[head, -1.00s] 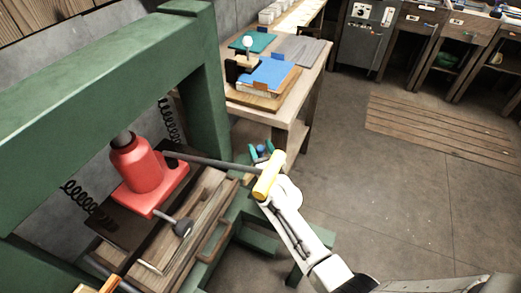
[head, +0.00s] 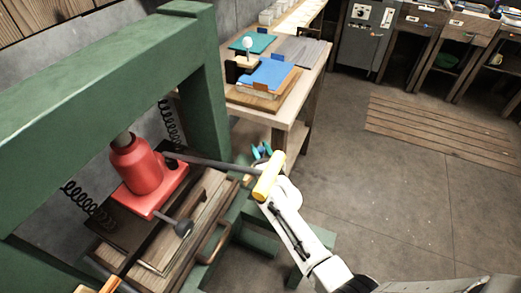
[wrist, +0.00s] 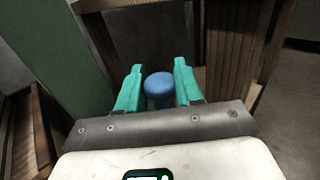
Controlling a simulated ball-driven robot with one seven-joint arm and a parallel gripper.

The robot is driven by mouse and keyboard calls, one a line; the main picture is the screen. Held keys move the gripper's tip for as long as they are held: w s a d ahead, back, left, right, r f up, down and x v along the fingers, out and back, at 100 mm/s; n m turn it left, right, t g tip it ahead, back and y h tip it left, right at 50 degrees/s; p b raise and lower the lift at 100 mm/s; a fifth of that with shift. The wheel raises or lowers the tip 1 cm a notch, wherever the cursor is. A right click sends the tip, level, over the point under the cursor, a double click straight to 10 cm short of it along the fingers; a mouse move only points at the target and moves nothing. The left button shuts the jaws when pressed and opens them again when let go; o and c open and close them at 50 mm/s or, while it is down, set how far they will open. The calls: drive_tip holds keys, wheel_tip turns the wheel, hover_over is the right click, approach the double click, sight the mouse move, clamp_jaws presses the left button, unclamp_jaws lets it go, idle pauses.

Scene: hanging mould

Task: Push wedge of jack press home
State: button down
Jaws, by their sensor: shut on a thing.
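The red jack (head: 138,166) stands upright inside the green press frame (head: 100,72). In the wrist view my gripper's teal fingers (wrist: 158,85) are shut on a blue round-ended piece (wrist: 158,88). The rest of that piece is hidden, and I cannot tell whether it belongs to the wedge. Wooden blocks (head: 198,212) lie under the jack.
A wooden table (head: 312,85) with a blue folder (head: 270,72) and boards stands behind my gripper. Dark coil springs (head: 169,122) hang in the frame. Open floor (head: 390,195) lies to the right.

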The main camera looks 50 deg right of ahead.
drive_tip(key=a+p, duration=0.1)
drive_tip(key=a, duration=0.1)
drive_tip(key=s+a+p, duration=0.1)
drive_tip(key=a, duration=0.1)
drive_tip(key=s+a+p, duration=0.1)
drive_tip(key=a, duration=0.1)
drive_tip(key=shift+s+a+r, duration=0.1)
drive_tip(key=shift+a, duration=0.15)
drive_tip(key=c, duration=0.8)
unclamp_jaws()
drive_tip(key=shift+s+a, duration=0.1)
drive_tip(key=shift+a, duration=0.05)
